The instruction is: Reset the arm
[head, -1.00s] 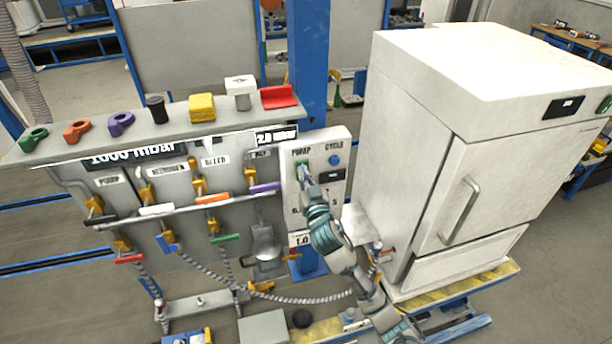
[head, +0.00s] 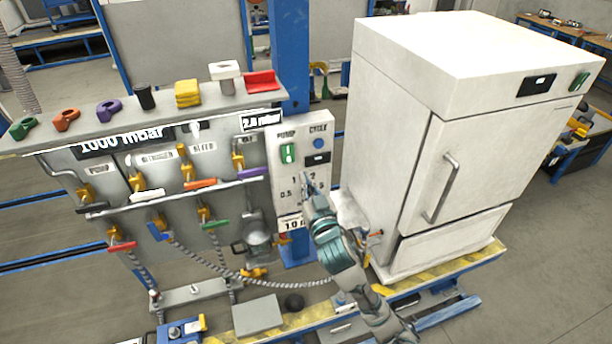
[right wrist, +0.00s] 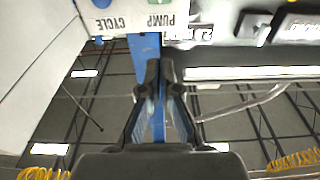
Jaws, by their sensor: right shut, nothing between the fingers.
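My right arm comes in from the lower right in the head view. Its gripper (head: 307,183) is shut and empty, in front of the lower part of the white control panel (head: 300,130), below the green PUMP switch (head: 288,153) and the blue CYCLE button (head: 320,143). The right wrist view shows the shut fingers (right wrist: 160,68) close together, with the panel's PUMP and CYCLE labels upside down at the top. I cannot tell whether the fingertips touch the panel. My left gripper is not in view.
Left of the panel is a grey valve board (head: 170,165) with coloured handles and hoses. A white cabinet (head: 430,150) with a door handle stands close on the right. A blue post (head: 289,60) rises behind the panel. Open floor lies at the far right.

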